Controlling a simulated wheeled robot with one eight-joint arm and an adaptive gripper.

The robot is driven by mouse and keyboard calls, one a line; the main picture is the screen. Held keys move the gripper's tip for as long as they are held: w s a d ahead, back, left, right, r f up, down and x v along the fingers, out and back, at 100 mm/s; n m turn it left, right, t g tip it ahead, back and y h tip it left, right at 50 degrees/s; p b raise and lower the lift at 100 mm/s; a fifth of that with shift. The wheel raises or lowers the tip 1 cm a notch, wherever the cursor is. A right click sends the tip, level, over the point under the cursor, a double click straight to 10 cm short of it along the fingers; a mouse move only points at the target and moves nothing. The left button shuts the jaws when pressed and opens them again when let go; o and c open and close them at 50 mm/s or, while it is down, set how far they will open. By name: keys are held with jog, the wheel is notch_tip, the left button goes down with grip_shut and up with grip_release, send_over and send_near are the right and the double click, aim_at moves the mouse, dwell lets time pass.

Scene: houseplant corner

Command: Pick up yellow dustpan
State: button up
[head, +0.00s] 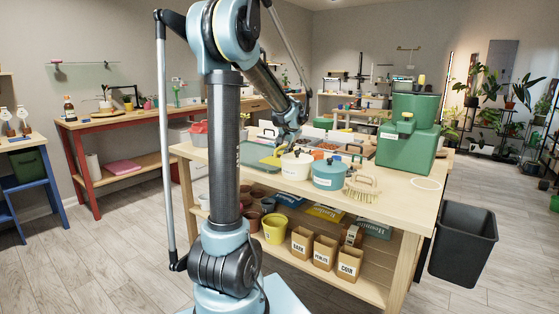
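I cannot make out a yellow dustpan with certainty. A small yellow piece (356,154) shows on the workbench behind the teal pot, partly hidden and too small to identify. Another yellow item (407,117) sits against the green bin at the right end of the bench. My gripper (284,139) hangs low over the middle of the bench, near a grey-green tray (258,158) and behind the white pot. Its fingers are small and dark, and I cannot tell whether they are open or hold anything.
The wooden workbench (408,197) carries a white pot (296,166), a teal pot (329,175), a bristle brush (362,187) and a large green bin (407,149). Its lower shelf holds a yellow pot (275,229) and labelled boxes. A black waste bin (463,244) stands right.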

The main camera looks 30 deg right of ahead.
jog(key=shift+w+f, duration=0.3)
jog(key=shift+f, duration=0.05)
jog(key=shift+c, duration=0.5)
grip_shut()
notch_tip(320, 180, up, 10)
jog(key=shift+r, duration=0.1)
dwell(0.4)
notch_tip(320, 180, up, 9)
dwell(0.9)
